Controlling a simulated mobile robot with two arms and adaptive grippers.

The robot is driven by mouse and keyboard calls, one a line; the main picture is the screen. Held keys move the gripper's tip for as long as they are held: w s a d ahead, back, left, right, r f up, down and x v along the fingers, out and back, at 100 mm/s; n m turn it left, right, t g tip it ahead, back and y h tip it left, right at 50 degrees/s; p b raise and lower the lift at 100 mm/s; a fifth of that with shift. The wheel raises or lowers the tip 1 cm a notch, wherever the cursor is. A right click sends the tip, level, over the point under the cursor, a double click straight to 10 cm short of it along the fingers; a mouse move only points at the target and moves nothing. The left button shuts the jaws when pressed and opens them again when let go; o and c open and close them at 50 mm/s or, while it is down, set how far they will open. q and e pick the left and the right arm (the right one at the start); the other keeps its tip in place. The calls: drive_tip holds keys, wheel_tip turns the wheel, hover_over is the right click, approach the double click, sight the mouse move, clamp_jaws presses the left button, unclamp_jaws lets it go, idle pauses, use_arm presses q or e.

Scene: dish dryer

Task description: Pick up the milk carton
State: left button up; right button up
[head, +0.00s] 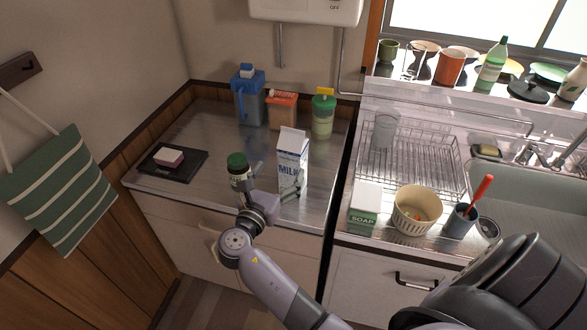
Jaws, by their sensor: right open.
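The milk carton (292,155), white with blue lettering, stands upright near the front of the steel counter at left. My right gripper (274,181) is open at the counter's front edge, close in front of the carton. One finger is left of the carton and the other overlaps its lower front. I cannot tell whether they touch it. My left gripper is not in view.
A green-lidded jar (238,169) stands just left of my right gripper. Behind are a blue pitcher (249,105), an orange-lidded container (282,112) and a green-lidded canister (322,121). A black tray (187,174) lies left; a dish rack (437,161) stands right.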

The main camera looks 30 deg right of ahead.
sight(288, 155)
drive_tip(key=b+x, duration=0.1)
drive_tip(key=x, duration=0.4)
drive_tip(key=shift+w+a+f, duration=0.1)
drive_tip(key=shift+f, duration=0.05)
drive_tip(key=shift+w+d+b, duration=0.25)
drive_tip(key=shift+d+b, duration=0.05)
drive_tip(key=shift+d, duration=0.1)
drive_tip(key=b+x, duration=0.2)
drive_tip(key=x, duration=0.2)
drive_tip(key=shift+w+d+b, duration=0.1)
drive_tip(key=shift+w+b, duration=0.15)
drive_tip(key=shift+b, duration=0.05)
drive_tip(key=shift+w+d, duration=0.2)
drive_tip(key=shift+d, duration=0.1)
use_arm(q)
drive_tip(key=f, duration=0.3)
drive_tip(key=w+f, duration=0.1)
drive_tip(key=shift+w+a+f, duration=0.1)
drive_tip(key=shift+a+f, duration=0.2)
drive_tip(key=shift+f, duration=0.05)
use_arm(e)
drive_tip(key=shift+r, duration=0.2)
drive_tip(key=shift+c, duration=0.7)
clamp_jaws()
drive_tip(key=shift+r, duration=0.15)
